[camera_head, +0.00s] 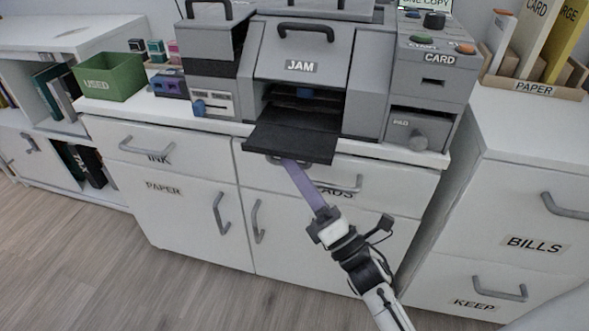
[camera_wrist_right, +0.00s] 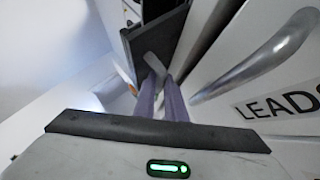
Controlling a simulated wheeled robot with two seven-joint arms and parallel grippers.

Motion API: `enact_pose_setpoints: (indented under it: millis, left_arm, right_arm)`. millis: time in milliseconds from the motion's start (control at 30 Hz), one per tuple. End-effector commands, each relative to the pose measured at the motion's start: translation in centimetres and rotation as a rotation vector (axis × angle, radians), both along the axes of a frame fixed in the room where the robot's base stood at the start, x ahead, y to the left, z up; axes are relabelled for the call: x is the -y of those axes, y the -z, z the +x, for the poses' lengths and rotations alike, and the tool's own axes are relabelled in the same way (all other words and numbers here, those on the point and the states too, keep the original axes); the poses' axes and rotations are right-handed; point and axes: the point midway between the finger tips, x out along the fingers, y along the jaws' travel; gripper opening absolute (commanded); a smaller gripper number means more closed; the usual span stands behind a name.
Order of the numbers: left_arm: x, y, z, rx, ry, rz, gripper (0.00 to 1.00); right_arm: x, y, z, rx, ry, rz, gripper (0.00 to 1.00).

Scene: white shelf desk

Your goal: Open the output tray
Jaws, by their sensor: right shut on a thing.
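The output tray (camera_head: 292,136) is a dark flat panel. It sticks out from the lower front opening of the grey machine, over the cabinet's front edge. My right gripper (camera_head: 287,164) reaches up from below, its purple fingers at the tray's front edge. In the right wrist view the right gripper (camera_wrist_right: 157,80) has its fingers close together, shut at the dark tray (camera_wrist_right: 157,38) on a small grey part at its edge. My left gripper is not in view.
The grey machine (camera_head: 345,75) has a JAM cover above the opening and a CARD panel at right. A green USED bin (camera_head: 110,80) stands at left. Drawer handles, including the LEADS handle (camera_head: 335,188), stick out below the tray. The floor in front is clear.

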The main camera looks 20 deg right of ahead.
Motion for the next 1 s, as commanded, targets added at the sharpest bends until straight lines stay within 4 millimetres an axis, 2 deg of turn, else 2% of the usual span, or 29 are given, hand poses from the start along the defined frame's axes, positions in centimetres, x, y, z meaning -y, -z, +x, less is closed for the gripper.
enact_pose_setpoints:
  millis: [33,100,133,467,800,1000]
  left_arm:
    - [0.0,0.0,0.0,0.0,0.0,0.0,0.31]
    - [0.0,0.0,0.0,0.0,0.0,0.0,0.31]
    - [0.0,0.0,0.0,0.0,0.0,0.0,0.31]
    - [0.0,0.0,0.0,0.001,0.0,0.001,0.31]
    - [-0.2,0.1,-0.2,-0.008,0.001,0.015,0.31]
    - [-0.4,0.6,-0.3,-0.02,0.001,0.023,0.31]
  right_arm:
    - [0.5,-0.1,0.3,-0.004,0.01,0.008,0.16]
    - [0.5,-0.1,0.3,-0.004,0.01,0.007,0.27]
    - [0.4,-0.1,0.3,-0.004,0.009,0.006,0.29]
    - [0.3,0.2,-0.1,-0.005,0.006,0.003,0.29]
    - [1.5,2.7,-4.4,-0.007,0.007,0.003,0.29]
    - [2.0,3.5,-5.9,-0.005,0.007,0.004,0.29]
